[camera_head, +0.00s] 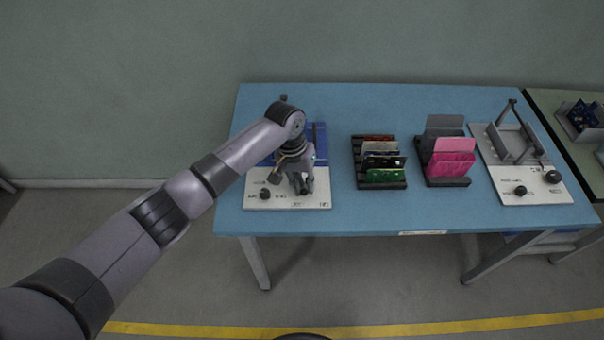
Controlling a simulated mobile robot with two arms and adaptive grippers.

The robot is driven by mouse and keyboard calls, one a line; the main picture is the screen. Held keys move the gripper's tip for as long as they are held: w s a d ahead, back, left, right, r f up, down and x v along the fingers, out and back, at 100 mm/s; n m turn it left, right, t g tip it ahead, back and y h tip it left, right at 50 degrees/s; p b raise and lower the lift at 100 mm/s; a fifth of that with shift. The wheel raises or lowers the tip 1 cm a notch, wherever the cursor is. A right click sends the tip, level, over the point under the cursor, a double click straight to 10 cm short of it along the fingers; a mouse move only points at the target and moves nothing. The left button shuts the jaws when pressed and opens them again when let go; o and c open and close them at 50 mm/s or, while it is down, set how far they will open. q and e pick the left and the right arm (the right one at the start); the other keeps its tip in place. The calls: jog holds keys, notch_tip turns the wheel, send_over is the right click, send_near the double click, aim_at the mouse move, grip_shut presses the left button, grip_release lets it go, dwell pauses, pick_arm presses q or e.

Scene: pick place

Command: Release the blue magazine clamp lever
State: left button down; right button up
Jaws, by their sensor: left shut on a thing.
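The blue magazine (320,139) stands on a white base plate (318,200) at the left end of the table. My left arm covers much of it. My left gripper (304,190) points down over the front of the plate, just right of a black knob (265,193). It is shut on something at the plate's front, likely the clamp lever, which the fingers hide. My right gripper is not in view.
On the blue table (400,215) stand a black rack with several cards (383,176), a rack with pink cards (452,160) and a grey fixture (518,145) on a white plate with black knobs. A second table (570,138) stands at right. The front table strip is clear.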

pick_arm(q)
jog(key=n+p, duration=0.2)
jog(key=d+n+p, duration=0.1)
jog(key=n+p, duration=0.1)
jog(key=d+n+t+p, duration=0.1)
jog(key=n+p, duration=0.1)
jog(key=p, duration=0.1)
jog(key=shift+s+r, duration=0.2)
jog(key=shift+r, duration=0.05)
jog(key=n, duration=0.1)
jog(key=n+p, duration=0.1)
jog(key=shift+w+d+f+n+t, duration=0.1)
jog(key=shift+d+n+t, duration=0.2)
jog(key=shift+d+n, duration=0.1)
jog(key=shift+w+d+n+p, duration=0.25)
jog(key=shift+n+p, duration=0.45)
jog(key=shift+n, duration=0.3)
jog(key=shift+f, duration=0.1)
jog(key=c, duration=1.6)
grip_release()
jog(key=v, duration=1.2)
jog(key=shift+s+d, duration=0.25)
jog(key=shift+s, duration=0.05)
